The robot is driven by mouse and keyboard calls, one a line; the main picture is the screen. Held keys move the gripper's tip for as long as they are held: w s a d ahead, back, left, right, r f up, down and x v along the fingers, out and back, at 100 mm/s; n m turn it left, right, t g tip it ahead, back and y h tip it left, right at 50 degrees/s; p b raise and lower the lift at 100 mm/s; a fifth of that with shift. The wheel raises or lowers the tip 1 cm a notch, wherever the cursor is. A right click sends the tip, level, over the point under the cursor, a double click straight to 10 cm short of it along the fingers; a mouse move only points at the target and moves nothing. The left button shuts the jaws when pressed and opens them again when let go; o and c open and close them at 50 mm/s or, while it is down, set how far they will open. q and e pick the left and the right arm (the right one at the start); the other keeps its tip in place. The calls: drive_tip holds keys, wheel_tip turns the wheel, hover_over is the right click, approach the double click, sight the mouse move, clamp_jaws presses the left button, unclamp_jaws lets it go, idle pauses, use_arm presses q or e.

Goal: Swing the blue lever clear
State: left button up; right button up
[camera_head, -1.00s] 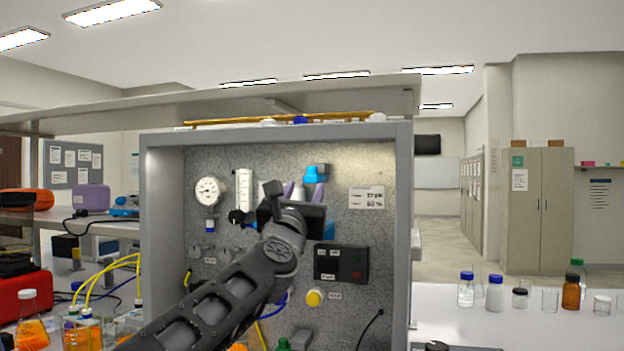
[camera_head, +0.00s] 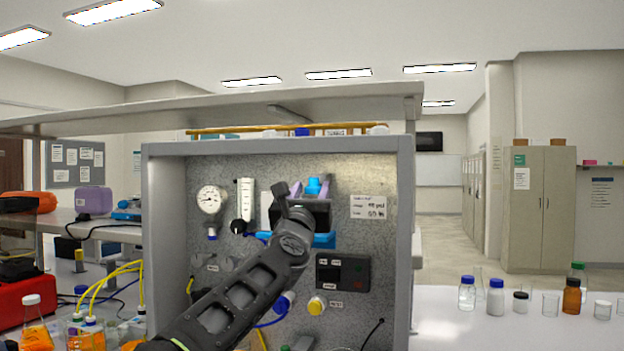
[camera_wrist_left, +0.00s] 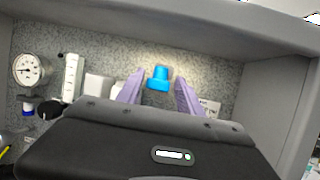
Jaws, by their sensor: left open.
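The blue lever (camera_head: 313,186) is on the speckled back panel of the grey rig box, in its upper middle. My left gripper (camera_head: 310,189) reaches up the panel from below, with its lavender fingers apart, one on each side of the lever. In the left wrist view the blue lever (camera_wrist_left: 158,78) shows between the open fingers (camera_wrist_left: 159,92), with a visible gap to each. My gripper body hides the lower part of the lever and its mount. A blue block (camera_head: 324,241) shows just below the gripper. My right gripper is in no view.
A round gauge (camera_head: 211,199) and a white flow tube (camera_head: 245,200) are left of the gripper. A label (camera_head: 369,206) and a black control box (camera_head: 343,272) are to its right. The box's side wall (camera_head: 405,240) and a shelf (camera_head: 300,103) bound the space.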

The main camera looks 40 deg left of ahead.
use_arm(q)
drive_tip(key=shift+x, duration=0.8)
clamp_jaws()
